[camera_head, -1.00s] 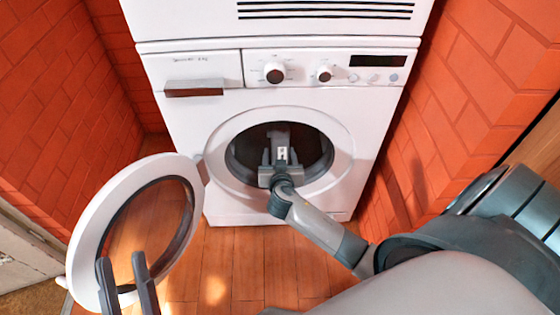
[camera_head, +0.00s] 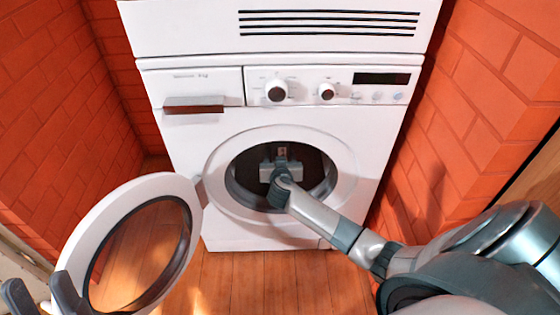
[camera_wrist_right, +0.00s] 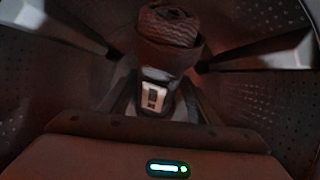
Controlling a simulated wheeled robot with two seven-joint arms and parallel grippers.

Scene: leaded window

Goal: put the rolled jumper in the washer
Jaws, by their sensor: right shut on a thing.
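The washer (camera_head: 290,235) stands ahead, its round door (camera_head: 75,235) swung open to the left. My right gripper (camera_head: 281,172) is inside the dark drum, its arm passing through the door opening. In the right wrist view the rolled jumper (camera_wrist_right: 168,28), dark reddish-brown and ribbed, stands upright in the jaws of my right gripper (camera_wrist_right: 163,72), within the perforated drum (camera_wrist_right: 45,75). The jumper is hidden in the head view.
Brick walls (camera_head: 60,100) flank the washer closely on both sides. The control panel with knobs (camera_head: 300,90) is above the opening. The wooden floor (camera_head: 250,280) in front is clear. The opening's rim (camera_head: 345,185) surrounds my right arm.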

